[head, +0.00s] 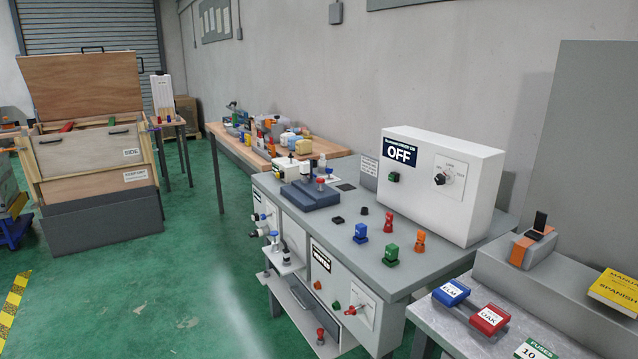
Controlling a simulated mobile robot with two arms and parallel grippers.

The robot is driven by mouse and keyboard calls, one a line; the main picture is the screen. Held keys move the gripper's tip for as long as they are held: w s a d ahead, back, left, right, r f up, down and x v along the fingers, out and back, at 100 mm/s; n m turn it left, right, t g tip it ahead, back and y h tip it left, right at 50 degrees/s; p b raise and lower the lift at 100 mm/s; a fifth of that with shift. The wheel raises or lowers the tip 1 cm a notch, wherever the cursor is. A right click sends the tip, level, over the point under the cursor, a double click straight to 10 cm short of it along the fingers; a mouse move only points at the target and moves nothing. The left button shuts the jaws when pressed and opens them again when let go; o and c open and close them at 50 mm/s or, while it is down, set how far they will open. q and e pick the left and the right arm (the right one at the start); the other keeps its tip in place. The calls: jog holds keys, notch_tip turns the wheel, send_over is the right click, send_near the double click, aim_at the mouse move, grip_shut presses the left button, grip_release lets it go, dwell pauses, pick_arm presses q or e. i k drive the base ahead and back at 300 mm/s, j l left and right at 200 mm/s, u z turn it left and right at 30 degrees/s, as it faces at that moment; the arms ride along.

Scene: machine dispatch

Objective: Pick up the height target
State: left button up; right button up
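Nothing in the head view carries a readable "height target" label, so I cannot tell which item it is. On the grey machine bench (345,262) stand small coloured pieces: a blue one (361,233), a green one (391,254), a red one (389,222) and an orange one (420,240). A dark blue block (311,194) with small parts on it sits at the bench's far left end. A tall white panel (162,92) stands on a small table at the back. Neither of my grippers is in view.
A white "OFF" control box (440,185) stands on the bench. At right, a side table holds a blue "ELM" block (451,293), a red "DAK" block (489,319) and a yellow manual (615,290). A wooden crate (95,150) stands at left. Green floor (150,290) is open between.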

aim_at(304, 166)
jog(key=i+j+z, duration=0.5)
jog(key=i+j+u, duration=0.1)
jog(key=j, duration=0.3)
jog(key=i+j+u, duration=0.1)
jog(key=j, duration=0.35)
jog(key=i+j, duration=0.1)
jog(key=j, duration=0.3)
jog(key=i+j+u, duration=0.15)
jog(key=j, duration=0.25)
jog(key=k, duration=0.05)
